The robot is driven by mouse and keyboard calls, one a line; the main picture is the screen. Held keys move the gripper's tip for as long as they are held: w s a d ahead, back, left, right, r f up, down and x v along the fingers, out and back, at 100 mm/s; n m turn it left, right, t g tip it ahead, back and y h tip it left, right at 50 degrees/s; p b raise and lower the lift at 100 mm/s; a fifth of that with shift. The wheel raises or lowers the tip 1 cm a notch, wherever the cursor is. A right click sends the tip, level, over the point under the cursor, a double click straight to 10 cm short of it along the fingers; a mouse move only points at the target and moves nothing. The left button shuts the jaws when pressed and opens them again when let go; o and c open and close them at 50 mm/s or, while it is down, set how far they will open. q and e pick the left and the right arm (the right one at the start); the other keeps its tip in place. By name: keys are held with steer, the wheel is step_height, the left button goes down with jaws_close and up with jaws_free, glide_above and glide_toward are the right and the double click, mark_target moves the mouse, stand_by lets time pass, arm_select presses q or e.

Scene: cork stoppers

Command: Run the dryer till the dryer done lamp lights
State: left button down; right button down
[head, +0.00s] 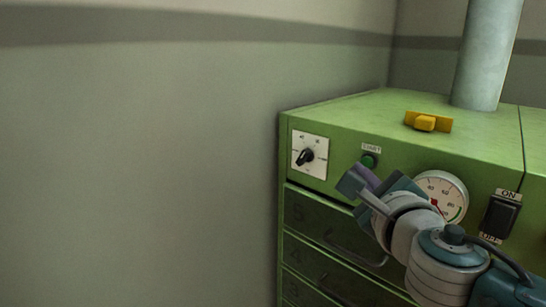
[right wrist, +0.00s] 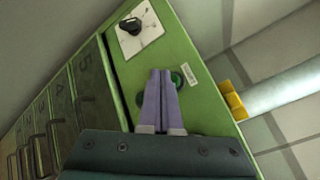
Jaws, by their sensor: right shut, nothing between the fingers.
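The dryer (head: 320,190) is a green cabinet on the right of the head view. Its front has a black knob (head: 306,156) on a white plate, a green START button (head: 370,160), a round gauge (head: 441,196) and a black ON/OFF switch (head: 500,217), whose position I cannot tell. My right gripper (head: 357,181) is shut and empty, just below and left of the button. In the right wrist view its fingertips (right wrist: 161,73) overlap the green button (right wrist: 177,79); I cannot tell whether they touch. I cannot make out a lit done lamp. My left gripper is not in view.
Numbered drawers with handles (head: 330,225) fill the cabinet below the panel. A yellow block-shaped piece (head: 428,121) sits on top, near a grey pipe (head: 487,55). A bare wall (head: 140,150) lies left of the cabinet.

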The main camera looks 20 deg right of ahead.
steer(key=a, duration=0.1)
steer(key=s+a, duration=0.1)
steer(key=a, duration=0.1)
steer(key=s+a+p, duration=0.1)
steer(key=shift+a, duration=0.3)
stand_by(0.6)
steer(key=s+d+f+m+g, duration=0.1)
steer(key=s+f+m+g, duration=0.4)
steer(key=m, duration=0.6)
steer(key=s+f+m+g, duration=0.1)
steer(key=s+m+g, duration=0.1)
steer(key=s+m, duration=0.75)
steer(key=s+a+m+g+y, duration=0.65)
steer(key=s+a+m, duration=0.4)
steer(key=m, duration=0.85)
step_height(320, 180, up, 23)
steer(key=d+t+p, duration=0.1)
steer(key=p, duration=2.3)
steer(key=shift+r+p, duration=0.2)
steer(key=shift+p, duration=0.15)
